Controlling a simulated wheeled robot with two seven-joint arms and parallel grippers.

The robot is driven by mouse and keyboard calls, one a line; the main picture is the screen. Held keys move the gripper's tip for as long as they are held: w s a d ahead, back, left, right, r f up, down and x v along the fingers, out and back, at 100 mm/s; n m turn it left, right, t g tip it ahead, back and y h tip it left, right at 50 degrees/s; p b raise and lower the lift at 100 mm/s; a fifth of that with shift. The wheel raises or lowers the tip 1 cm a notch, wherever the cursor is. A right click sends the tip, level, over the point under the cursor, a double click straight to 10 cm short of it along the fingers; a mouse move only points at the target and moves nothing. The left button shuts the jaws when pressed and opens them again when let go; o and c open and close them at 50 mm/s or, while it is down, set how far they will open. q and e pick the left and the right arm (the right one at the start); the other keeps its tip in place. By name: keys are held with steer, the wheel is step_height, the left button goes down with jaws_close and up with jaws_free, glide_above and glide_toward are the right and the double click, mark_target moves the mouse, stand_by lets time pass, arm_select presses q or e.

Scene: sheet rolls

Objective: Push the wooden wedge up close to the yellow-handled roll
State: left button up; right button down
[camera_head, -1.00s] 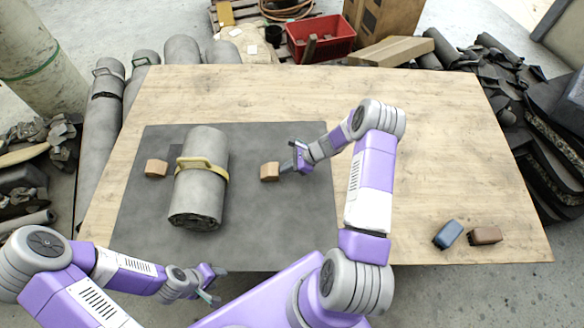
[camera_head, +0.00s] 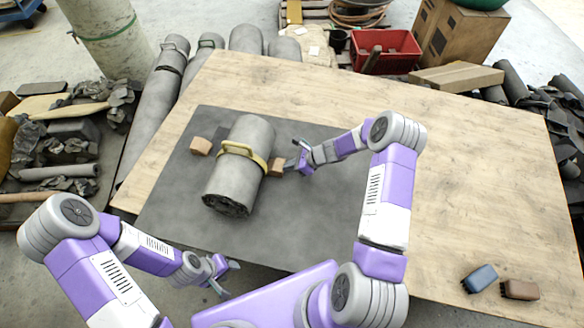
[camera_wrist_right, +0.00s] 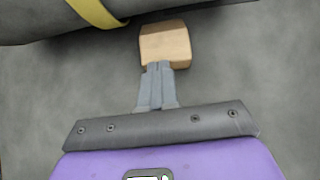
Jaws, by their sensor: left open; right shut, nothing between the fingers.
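The grey roll with the yellow handle (camera_head: 233,182) lies on the dark mat, its band and handle across its middle. The wooden wedge (camera_head: 277,167) sits just right of the roll, very close to it; in the right wrist view the wedge (camera_wrist_right: 165,42) is at the roll's edge, and I cannot tell if they touch. My right gripper (camera_head: 294,160) is shut and empty, its fingertips (camera_wrist_right: 159,66) against the wedge's near face. A second wooden wedge (camera_head: 201,146) sits left of the roll. My left gripper (camera_head: 226,274) is open and empty, in front of the table's near edge.
The dark mat (camera_head: 290,235) lies on the wooden table (camera_head: 470,190). A red crate (camera_head: 385,50) stands beyond the far edge. The table's right middle is clear.

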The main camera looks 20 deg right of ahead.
steer(key=shift+d, duration=0.15)
